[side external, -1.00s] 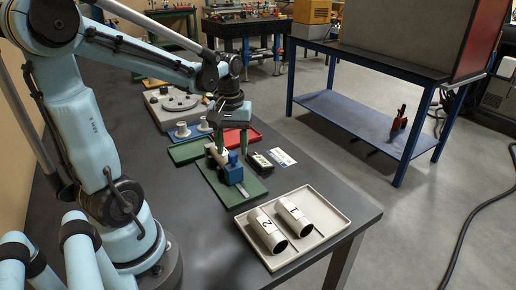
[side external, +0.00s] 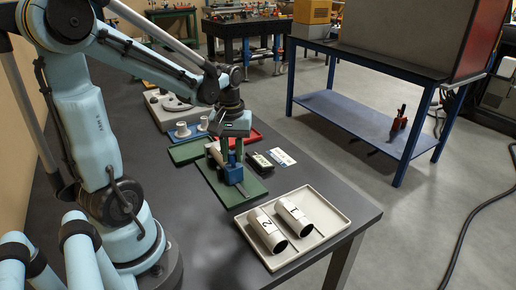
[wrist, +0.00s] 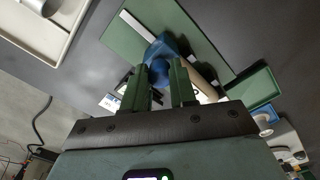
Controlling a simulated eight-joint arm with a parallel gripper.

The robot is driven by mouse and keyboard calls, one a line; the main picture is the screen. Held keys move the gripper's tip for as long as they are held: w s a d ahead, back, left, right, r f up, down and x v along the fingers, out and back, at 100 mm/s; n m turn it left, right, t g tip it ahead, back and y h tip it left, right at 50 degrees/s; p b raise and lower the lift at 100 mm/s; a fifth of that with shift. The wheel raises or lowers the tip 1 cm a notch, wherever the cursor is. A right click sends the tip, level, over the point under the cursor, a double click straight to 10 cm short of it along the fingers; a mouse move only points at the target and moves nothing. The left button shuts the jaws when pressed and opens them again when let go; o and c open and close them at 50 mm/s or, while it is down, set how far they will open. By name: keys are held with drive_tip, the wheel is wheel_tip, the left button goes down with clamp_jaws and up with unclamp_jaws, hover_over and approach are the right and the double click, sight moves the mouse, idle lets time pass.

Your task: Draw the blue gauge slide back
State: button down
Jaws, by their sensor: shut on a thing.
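The blue gauge slide (side external: 233,175) stands on a green base plate (side external: 257,190) with a pale strip along it. In the wrist view the slide (wrist: 165,47) has a rounded blue knob between my fingers. My gripper (side external: 236,160) is over the slide, pointing down, with its green fingers shut on the knob. In the wrist view my gripper (wrist: 160,80) hides part of the knob. A cream cylinder (side external: 214,155) is beside the slide on the same fixture, and it also shows in the wrist view (wrist: 206,76).
A cream tray (side external: 309,240) with two labelled tubes (side external: 266,230) is in front. A small dark box (side external: 261,160) and a white card (side external: 281,157) lie to the right. Green and red trays (side external: 248,137) and a blue holder with white spools (side external: 183,132) are behind.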

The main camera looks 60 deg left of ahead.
drive_tip(key=shift+d, duration=1.75)
drive_tip(key=c, duration=0.9)
unclamp_jaws()
wheel_tip(320, 180, up, 12)
drive_tip(key=w+d+f+m+t, duration=0.1)
drive_tip(key=d+f+m+t, duration=0.5)
drive_tip(key=d+m, duration=0.4)
drive_tip(key=shift+d+f+m+t, duration=0.15)
drive_tip(key=shift+m+t, duration=0.25)
drive_tip(key=shift+t, duration=0.2)
